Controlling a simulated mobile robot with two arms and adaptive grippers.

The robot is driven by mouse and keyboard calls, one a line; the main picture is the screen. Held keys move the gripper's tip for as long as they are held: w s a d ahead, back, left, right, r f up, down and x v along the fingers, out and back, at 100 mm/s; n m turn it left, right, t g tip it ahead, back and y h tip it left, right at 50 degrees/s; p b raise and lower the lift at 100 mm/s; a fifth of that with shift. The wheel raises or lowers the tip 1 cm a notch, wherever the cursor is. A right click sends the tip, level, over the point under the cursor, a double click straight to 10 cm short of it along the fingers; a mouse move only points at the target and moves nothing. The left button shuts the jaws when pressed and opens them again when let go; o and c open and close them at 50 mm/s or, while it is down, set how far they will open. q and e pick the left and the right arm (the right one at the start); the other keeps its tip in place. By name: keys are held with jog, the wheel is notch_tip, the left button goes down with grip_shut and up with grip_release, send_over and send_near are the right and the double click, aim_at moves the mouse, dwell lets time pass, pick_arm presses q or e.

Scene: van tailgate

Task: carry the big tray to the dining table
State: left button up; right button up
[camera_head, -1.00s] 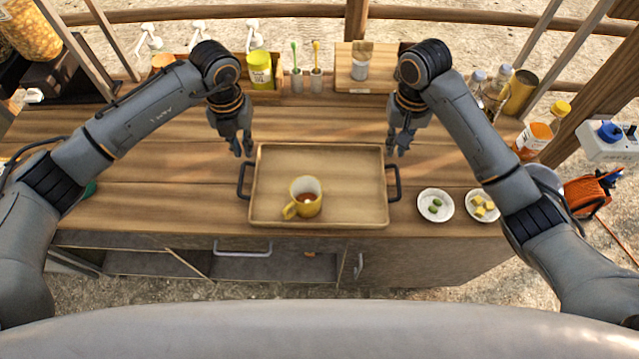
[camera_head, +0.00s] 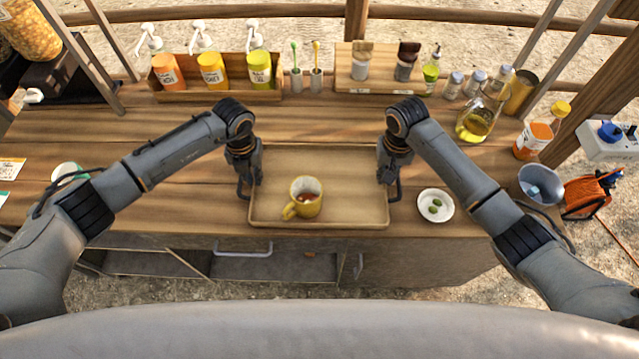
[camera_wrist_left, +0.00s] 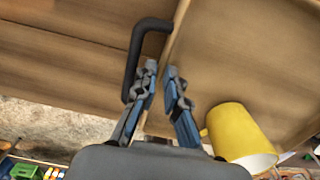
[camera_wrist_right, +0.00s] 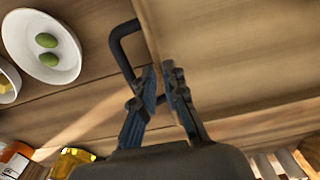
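The big wooden tray (camera_head: 345,190) lies flat on the wooden counter, with a yellow mug (camera_head: 304,205) standing in it. My left gripper (camera_head: 248,192) is at the tray's left edge. In the left wrist view its fingers (camera_wrist_left: 161,72) are apart, over the rim beside the black left handle (camera_wrist_left: 132,60). My right gripper (camera_head: 390,192) is at the right edge. In the right wrist view its fingers (camera_wrist_right: 162,70) are apart near the right handle (camera_wrist_right: 119,52). I cannot tell whether either gripper touches the tray. No separate dining table is distinguishable.
A plate with green olives (camera_head: 436,206) stands right of the tray, near my right arm. Pump bottles (camera_head: 212,72) in a wooden box, a jar rack (camera_head: 385,88) and an oil bottle (camera_head: 478,122) stand along the back. The counter behind the tray is mostly clear.

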pick_arm(q)
jog(key=shift+f, duration=0.55)
pick_arm(e)
jog(key=shift+f, duration=0.6)
pick_arm(q)
grip_shut()
pick_arm(e)
grip_shut()
pick_arm(q)
jog(key=shift+r, duration=0.2)
pick_arm(e)
jog(key=shift+r, duration=0.2)
